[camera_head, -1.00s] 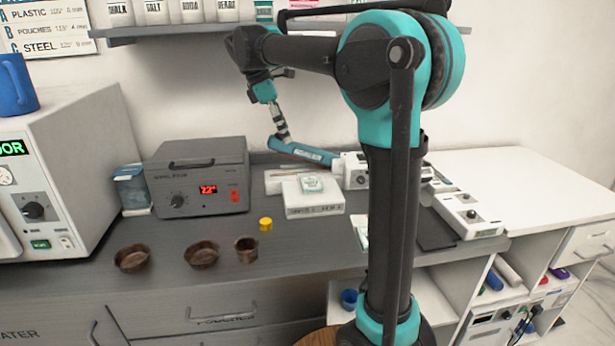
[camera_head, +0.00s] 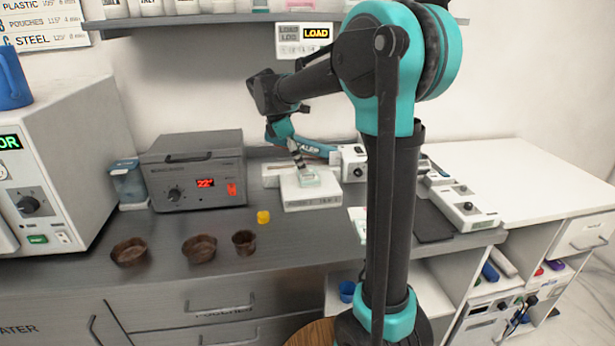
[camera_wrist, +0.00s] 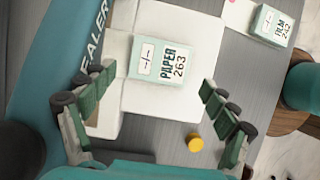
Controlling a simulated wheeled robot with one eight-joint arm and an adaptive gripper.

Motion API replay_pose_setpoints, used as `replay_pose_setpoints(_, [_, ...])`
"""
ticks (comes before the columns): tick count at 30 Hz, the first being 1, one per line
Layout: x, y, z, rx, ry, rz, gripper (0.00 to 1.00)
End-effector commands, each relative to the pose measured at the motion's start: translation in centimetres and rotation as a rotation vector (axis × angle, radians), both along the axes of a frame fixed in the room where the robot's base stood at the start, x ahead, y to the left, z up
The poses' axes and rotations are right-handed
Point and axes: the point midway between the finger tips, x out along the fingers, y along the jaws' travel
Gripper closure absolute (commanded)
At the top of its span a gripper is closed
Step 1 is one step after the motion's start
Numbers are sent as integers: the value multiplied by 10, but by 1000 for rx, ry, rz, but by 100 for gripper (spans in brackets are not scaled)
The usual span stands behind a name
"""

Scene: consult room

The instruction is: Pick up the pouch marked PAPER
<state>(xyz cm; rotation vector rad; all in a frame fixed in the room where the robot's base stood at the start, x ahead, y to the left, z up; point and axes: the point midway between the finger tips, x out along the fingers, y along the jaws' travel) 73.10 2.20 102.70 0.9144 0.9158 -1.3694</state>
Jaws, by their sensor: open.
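The pouch marked PAPER 263 (camera_wrist: 146,58) is a pale green and white pack lying flat on a white block (camera_wrist: 205,35). In the head view the pouch (camera_head: 311,179) shows small on top of the block (camera_head: 325,200). My gripper (camera_wrist: 158,84) is open and empty, with its green-padded fingers spread to the left and right of the pouch in the wrist view. In the head view my gripper (camera_head: 298,160) is just above the pouch; the exact gap is hard to tell. A second pouch (camera_wrist: 269,24), its label seeming to read FILM 242, lies apart at the upper right.
The blue arm of a sealer (camera_head: 320,148) runs close behind the block. A yellow cap (camera_head: 263,217) and brown bowls (camera_head: 200,249) stand in front. A grey device (camera_head: 195,172) with a red display stands to the left. A shelf (camera_head: 240,18) hangs above.

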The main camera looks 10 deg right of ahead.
Motion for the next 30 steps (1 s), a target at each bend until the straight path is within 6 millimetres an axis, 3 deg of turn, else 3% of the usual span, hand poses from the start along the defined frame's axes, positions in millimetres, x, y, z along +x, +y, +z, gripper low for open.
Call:
replay_pose_setpoints(7, [0,-14,-32,0,0,-1,14])
replay_pose_setpoints(17, [0,-16,-38,0,0,0,14])
replay_pose_setpoints(26, [0,-16,-38,0,0,-1,51])
replay_pose_setpoints(30, [0,-16,-38,0,0,-1,51])
